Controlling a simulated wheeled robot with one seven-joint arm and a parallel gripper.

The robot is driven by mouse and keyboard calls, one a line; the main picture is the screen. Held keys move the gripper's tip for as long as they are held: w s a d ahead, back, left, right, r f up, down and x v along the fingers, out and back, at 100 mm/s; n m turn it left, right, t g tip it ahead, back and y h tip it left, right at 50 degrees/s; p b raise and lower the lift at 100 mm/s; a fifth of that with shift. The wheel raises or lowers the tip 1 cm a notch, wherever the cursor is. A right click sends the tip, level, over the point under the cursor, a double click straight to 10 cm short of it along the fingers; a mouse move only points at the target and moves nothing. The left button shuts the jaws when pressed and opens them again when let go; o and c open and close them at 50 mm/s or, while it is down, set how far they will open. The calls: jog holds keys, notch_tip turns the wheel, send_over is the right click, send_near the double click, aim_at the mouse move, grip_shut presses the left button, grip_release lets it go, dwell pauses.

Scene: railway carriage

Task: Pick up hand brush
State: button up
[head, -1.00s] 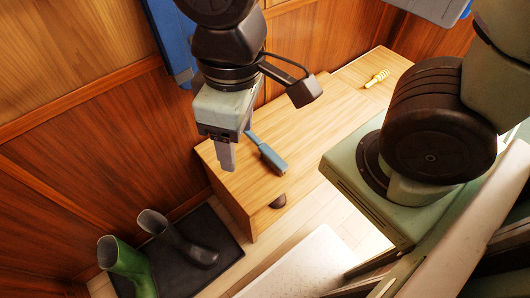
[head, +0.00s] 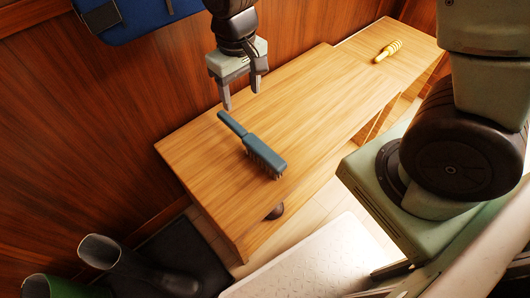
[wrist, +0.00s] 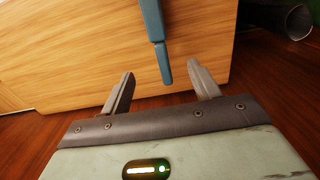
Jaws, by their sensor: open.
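A blue hand brush (head: 262,153) lies on the wooden bench, bristles down, its handle pointing up and left toward the wall. My gripper (head: 241,98) is open and empty, above the bench just beyond the handle end. In the wrist view, the brush handle (wrist: 164,62) shows ahead of the gap between my two open fingers (wrist: 162,88). The fingers do not appear to touch it. The brush head is mostly cut off at the top of the wrist view.
The bench (head: 300,85) is mostly bare. A yellow item (head: 388,51) lies at its far right. A blue bag (head: 125,15) hangs on the wooden wall. A dark boot (head: 130,268) and a green boot (head: 60,287) stand on a dark mat. A whitish step (head: 320,262) is below.

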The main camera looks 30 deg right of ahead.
aim_at(248, 136)
notch_tip(248, 136, down, 12)
jog(key=b, duration=0.4)
jog(key=shift+d+f, duration=0.1)
jog(key=shift+f, duration=0.05)
jog(key=shift+s+d+f+b, duration=0.1)
jog(key=shift+s+f+b, duration=0.1)
jog(key=shift+f+b, duration=0.85)
jog(key=shift+s+f+b, duration=0.15)
jog(key=shift+f+b, duration=0.2)
jog(key=shift+f, duration=1.25)
grip_shut()
notch_tip(248, 136, up, 10)
jog(key=p, duration=0.4)
jog(key=shift+r, duration=0.1)
